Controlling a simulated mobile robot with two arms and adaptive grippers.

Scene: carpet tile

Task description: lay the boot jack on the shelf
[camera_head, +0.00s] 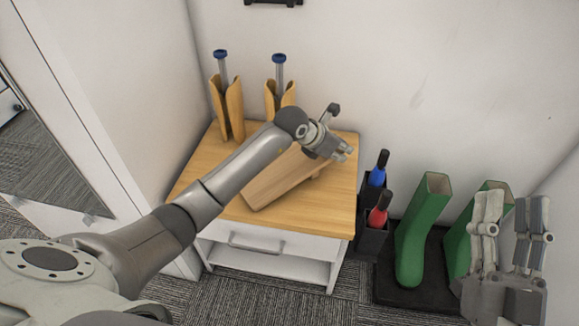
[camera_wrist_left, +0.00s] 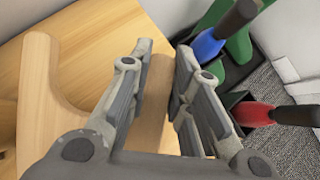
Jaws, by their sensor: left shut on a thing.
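The boot jack (camera_head: 270,185), a pale wooden board, lies on or just above the top of the wood-topped cabinet, partly hidden by my left arm. My left gripper (camera_head: 340,152) is at its far right end. My right gripper (camera_head: 508,225) is open and empty at the lower right.
Two wooden boot trees with blue knobs (camera_head: 228,100) stand at the cabinet's back left. Green boots (camera_head: 417,235) stand on a black tray. A mirror (camera_head: 45,120) is at left.

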